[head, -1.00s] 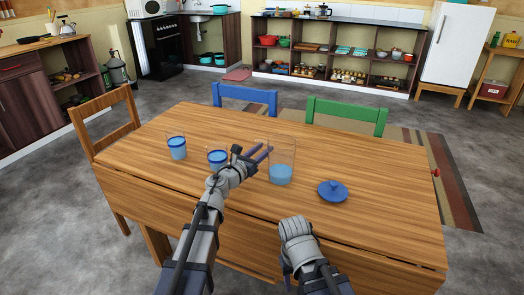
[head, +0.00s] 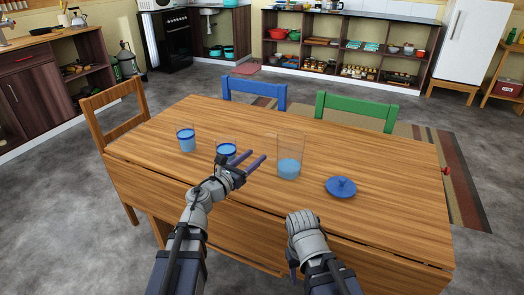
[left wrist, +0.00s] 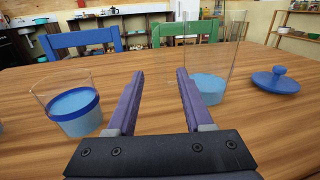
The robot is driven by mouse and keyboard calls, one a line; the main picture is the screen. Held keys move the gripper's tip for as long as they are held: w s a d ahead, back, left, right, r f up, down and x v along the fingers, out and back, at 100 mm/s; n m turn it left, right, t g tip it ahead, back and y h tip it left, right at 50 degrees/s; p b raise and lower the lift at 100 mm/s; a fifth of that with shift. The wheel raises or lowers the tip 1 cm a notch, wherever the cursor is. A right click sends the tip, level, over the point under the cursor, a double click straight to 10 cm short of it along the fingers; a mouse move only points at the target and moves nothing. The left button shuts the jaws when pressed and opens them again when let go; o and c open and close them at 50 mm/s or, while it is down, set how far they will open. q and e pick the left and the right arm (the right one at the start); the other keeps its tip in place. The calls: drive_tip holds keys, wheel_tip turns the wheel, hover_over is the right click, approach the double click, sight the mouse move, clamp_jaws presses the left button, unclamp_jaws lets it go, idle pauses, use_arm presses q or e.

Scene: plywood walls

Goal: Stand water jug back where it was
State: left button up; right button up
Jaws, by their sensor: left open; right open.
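The clear water jug (head: 289,158) stands upright on the wooden table, with blue water in its lower part. It also shows in the left wrist view (left wrist: 210,85), just beyond and right of the fingers. Its blue lid (head: 341,187) lies on the table to its right. My left gripper (head: 252,163) is open and empty, left of the jug and apart from it in the head view. My right gripper (head: 293,275) is low at the table's front edge, its fingers mostly hidden behind the wrist.
Two glasses with blue bands and blue water stand left of the jug, one at the left (head: 186,139) and one behind my left gripper (head: 226,150). A blue chair (head: 254,92) and a green chair (head: 355,108) stand behind the table. The table's right part is clear.

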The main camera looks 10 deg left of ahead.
use_arm(q)
drive_tip(key=shift+v, duration=1.05)
